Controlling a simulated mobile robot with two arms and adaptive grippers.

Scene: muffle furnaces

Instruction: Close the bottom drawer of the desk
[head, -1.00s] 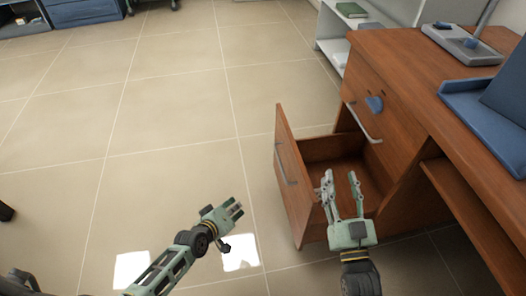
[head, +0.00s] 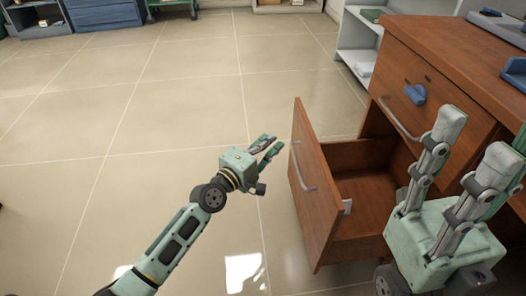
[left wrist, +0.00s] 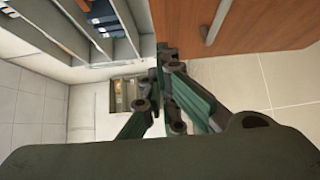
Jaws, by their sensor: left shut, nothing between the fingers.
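The wooden desk (head: 450,45) stands at the right. Its bottom drawer (head: 365,185) is pulled out and empty where I can see in. The drawer's front panel (head: 312,205) carries a grey bar handle (head: 302,168). My left gripper (head: 271,147) is shut and empty, just left of the front panel, with a small gap seen between them. In the left wrist view the fingers (left wrist: 172,75) show, with a wooden panel (left wrist: 265,25) and a bar handle (left wrist: 216,20) beyond. My right gripper (head: 476,138) is open and empty, in front of the desk, hiding part of it.
A blue heart-shaped piece (head: 415,94) sits on the upper front above another handle (head: 398,118). A grey shelf (head: 352,42) stands behind the desk. Blue cabinets (head: 105,14) are at the far left. The tiled floor (head: 170,110) left of the drawer is clear.

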